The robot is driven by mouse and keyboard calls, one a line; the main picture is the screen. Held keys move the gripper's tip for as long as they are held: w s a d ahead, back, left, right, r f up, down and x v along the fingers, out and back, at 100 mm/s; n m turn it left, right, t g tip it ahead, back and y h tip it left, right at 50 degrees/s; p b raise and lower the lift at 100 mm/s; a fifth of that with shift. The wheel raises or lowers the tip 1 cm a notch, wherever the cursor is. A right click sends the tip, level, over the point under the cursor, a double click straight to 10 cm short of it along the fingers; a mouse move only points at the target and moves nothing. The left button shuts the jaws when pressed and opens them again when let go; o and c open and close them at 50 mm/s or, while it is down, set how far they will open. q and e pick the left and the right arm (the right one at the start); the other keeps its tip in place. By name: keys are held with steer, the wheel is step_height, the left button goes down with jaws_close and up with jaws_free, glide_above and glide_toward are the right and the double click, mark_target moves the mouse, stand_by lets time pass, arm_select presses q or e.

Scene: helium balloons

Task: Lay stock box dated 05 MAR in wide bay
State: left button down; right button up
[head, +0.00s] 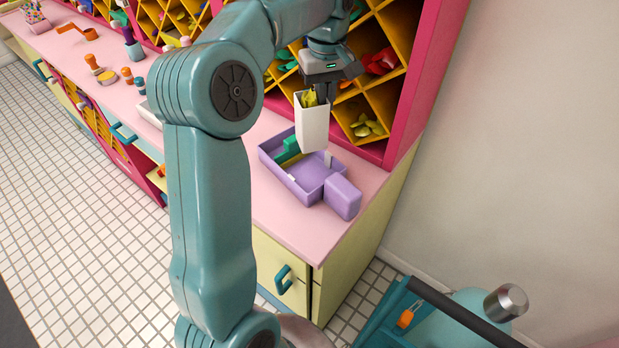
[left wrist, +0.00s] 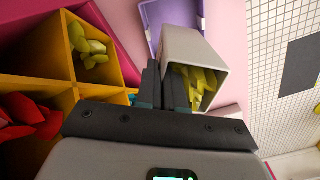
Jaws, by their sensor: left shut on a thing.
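My left gripper (head: 322,84) is shut on a white, open-topped box (head: 312,128) with yellow pieces inside. The box hangs upright above the back of a purple tray (head: 272,172) on the pink counter. In the left wrist view the fingers (left wrist: 167,82) grip one wall of the box (left wrist: 195,48), and a purple tray wall (left wrist: 148,14) shows beyond it. A green piece (head: 290,148) lies in the tray's far part, and small pale tabs are on its walls. The box hides part of the tray. No date is readable. My right gripper is not in view.
Yellow cubbies (head: 368,105) with coloured balloons stand close behind the box, framed by a magenta panel (head: 436,70). A purple block (head: 342,198) adjoins the tray's near right end. The pink counter (head: 300,228) is bare in front of the tray.

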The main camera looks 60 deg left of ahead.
mark_target(319, 139)
arm_select(q)
steer(key=n, duration=0.1)
steer(key=f+n, duration=0.1)
steer(key=n, duration=0.2)
steer(key=shift+a+f, duration=0.25)
steer(key=shift+a, duration=0.1)
steer(key=shift+s+f+n, duration=0.15)
steer(key=shift+f+n, duration=0.1)
steer(key=shift+n, duration=0.05)
step_height(319, 139, down, 9)
steer(key=shift+s+r, duration=0.1)
steer(key=shift+s, duration=0.05)
steer(key=shift+a+f, duration=0.1)
steer(key=shift+f, duration=0.2)
steer(key=shift+w+f, duration=0.1)
steer(key=shift+w, duration=0.1)
steer(key=shift+s+f, duration=0.15)
steer(key=c, duration=1.3)
jaws_free()
steer(key=shift+o, duration=0.2)
